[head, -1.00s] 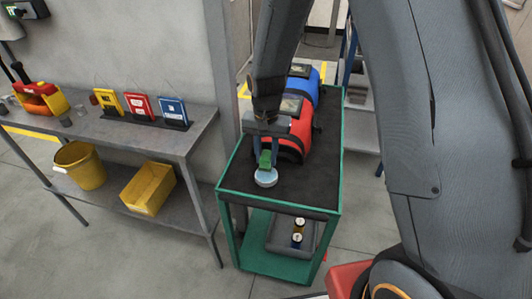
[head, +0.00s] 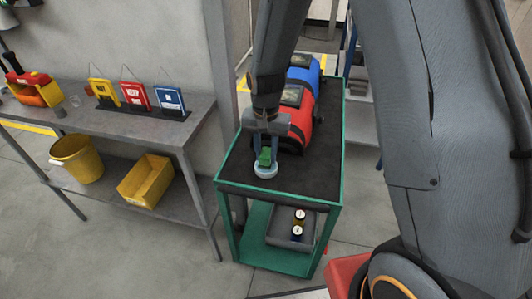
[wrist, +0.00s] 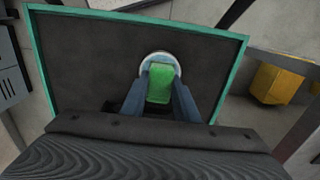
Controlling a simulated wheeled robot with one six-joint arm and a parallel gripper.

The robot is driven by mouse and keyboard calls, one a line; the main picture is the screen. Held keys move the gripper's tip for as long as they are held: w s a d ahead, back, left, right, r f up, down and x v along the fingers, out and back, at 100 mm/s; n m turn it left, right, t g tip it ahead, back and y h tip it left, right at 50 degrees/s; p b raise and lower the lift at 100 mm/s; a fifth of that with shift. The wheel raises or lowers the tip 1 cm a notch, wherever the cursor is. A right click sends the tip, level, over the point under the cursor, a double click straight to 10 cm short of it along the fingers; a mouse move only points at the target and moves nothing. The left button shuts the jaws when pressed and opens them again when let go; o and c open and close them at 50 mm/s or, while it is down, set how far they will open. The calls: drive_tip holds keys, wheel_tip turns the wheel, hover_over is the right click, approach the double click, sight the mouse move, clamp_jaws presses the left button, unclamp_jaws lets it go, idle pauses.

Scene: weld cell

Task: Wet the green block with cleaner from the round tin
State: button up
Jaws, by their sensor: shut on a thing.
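The green block (head: 265,156) is held between the fingers of my gripper (head: 265,160), which is shut on it. The round tin (head: 265,171) is pale and stands on the dark top of the green cart (head: 236,190), near its front left. The block is right at the tin, over its opening. I cannot tell whether it touches what is inside. In the wrist view the block (wrist: 161,84) shows between two blue-grey fingers, with the tin's white rim (wrist: 156,54) showing beyond its end. The rest of the tin is hidden by the block and fingers.
A red machine (head: 298,118) and a blue machine (head: 305,73) stand behind my gripper on the cart. The cart's lower tray (head: 283,240) holds small containers. A grey bench (head: 140,138) at left bears tags; a yellow bucket (head: 77,160) and yellow bin (head: 146,183) sit below.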

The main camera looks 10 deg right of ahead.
sight(266, 153)
drive_tip(key=shift+f, duration=0.55)
idle(1.8)
drive_tip(key=shift+r+p, duration=2.55)
drive_tip(key=shift+r, duration=1)
